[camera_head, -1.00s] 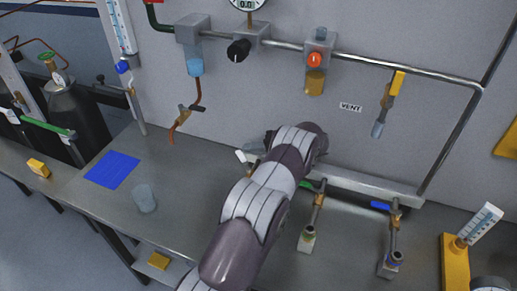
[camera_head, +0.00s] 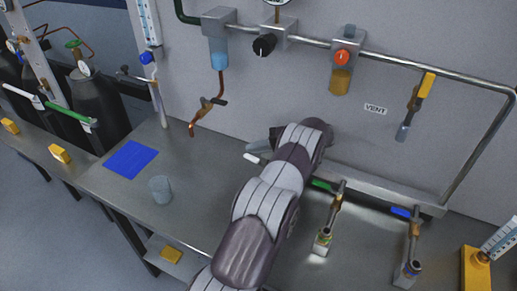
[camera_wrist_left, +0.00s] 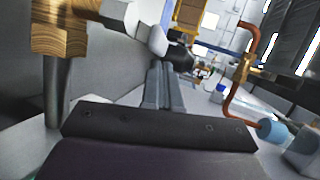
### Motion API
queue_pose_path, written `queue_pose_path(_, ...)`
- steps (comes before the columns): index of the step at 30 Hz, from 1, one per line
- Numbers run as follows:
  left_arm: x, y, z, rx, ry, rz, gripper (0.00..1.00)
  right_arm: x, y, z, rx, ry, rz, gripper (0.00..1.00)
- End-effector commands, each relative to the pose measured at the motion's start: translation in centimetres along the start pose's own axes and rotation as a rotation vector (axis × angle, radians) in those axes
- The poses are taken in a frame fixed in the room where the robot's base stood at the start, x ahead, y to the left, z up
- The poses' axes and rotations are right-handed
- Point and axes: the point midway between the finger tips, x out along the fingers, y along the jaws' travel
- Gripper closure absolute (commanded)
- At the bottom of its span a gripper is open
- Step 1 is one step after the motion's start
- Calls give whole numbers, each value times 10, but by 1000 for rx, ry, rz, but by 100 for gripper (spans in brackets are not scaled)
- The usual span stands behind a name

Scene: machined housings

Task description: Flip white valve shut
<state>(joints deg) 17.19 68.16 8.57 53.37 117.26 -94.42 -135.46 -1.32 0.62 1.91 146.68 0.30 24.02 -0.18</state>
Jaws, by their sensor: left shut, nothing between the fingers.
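The white valve is mostly hidden behind my left arm in the head view, where only the tip of a white handle (camera_head: 252,158) shows. My left gripper (camera_head: 258,146) is over the bench by the wall, close to the white handle. Its grey fingers (camera_wrist_left: 160,72) are together and empty, with the handle just beyond their tips in the wrist picture. I cannot tell whether they touch. My right gripper is not in view.
A green-handled valve (camera_head: 332,212) and a blue-handled valve (camera_head: 413,240) stand to the right of my arm. A copper spout (camera_head: 208,108) hangs on the wall. A clear cup (camera_head: 160,190) and a blue mat (camera_head: 131,160) lie left. Another white handle (camera_head: 20,92) is far left.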

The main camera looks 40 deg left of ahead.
Motion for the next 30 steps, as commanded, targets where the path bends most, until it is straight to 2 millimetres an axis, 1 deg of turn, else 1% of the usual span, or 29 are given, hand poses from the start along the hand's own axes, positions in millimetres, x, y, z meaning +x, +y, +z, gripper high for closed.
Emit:
queue_pose_path(7, 2, 0, 2, -9, -32, 1, 100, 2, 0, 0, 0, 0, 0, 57)
queue_pose_path(20, 2, -1, 2, -10, -32, 0, 100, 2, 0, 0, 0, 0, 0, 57)
queue_pose_path(23, 0, -7, 1, -12, -32, 1, 100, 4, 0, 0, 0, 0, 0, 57)
queue_pose_path(26, -5, -22, 1, -13, -32, 2, 100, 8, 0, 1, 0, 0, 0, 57)
queue_pose_path(28, -10, -38, 1, -14, -32, 2, 100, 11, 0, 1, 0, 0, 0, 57)
queue_pose_path(29, -16, -40, 3, -11, -30, 1, 100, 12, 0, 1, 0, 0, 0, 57)
queue_pose_path(30, -26, -42, 6, -10, -30, 1, 100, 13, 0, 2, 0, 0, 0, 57)
